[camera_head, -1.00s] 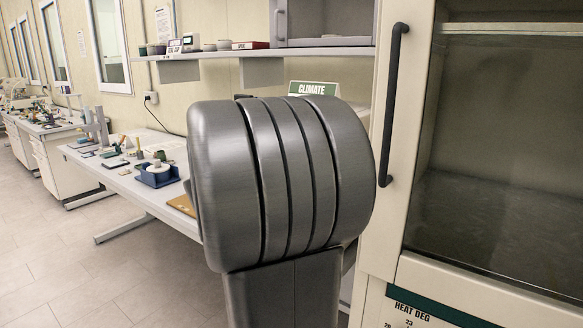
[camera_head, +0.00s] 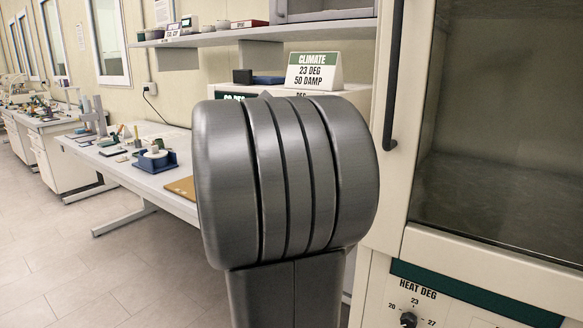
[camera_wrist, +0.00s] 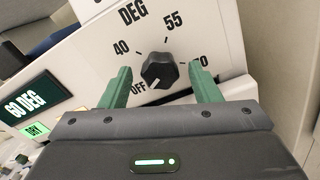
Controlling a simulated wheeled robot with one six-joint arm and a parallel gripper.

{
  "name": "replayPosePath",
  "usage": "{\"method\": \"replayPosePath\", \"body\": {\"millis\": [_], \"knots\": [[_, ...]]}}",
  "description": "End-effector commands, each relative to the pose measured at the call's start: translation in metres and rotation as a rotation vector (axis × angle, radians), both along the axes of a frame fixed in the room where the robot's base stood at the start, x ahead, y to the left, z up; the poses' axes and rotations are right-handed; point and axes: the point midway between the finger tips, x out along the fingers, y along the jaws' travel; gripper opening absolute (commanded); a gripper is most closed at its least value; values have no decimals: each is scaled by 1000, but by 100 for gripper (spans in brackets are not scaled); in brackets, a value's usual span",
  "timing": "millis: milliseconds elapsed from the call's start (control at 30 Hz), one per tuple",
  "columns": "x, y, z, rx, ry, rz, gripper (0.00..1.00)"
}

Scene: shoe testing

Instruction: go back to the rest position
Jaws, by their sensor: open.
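My gripper (camera_wrist: 160,88) shows in the wrist view as two green fingers, apart and with nothing between them. Beyond the fingers is a black dial knob (camera_wrist: 160,71) on a white panel (camera_wrist: 215,30) marked DEG, OFF, 40, 55 and 70. The knob appears between the fingers from this view; I cannot tell how far off it is, but no grip on it shows. A dark green display (camera_wrist: 27,101) reading 60 DEG, with a DRY label below it, is at the left. In the head view, my grey arm fills the middle and the gripper is hidden.
A tall cabinet with a glass door (camera_head: 500,140) and a vertical handle (camera_head: 395,75) stands close at right. Its lower panel has a HEAT DEG knob (camera_head: 408,320). A long bench (camera_head: 130,175) with a blue tape holder (camera_head: 155,160) runs along the left. The floor (camera_head: 60,260) at left is clear.

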Motion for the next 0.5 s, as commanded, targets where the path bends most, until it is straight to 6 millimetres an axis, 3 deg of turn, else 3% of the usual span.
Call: {"method": "replayPosePath", "body": {"millis": [500], "knots": [[0,0,-4,443,-321,0,57]]}}
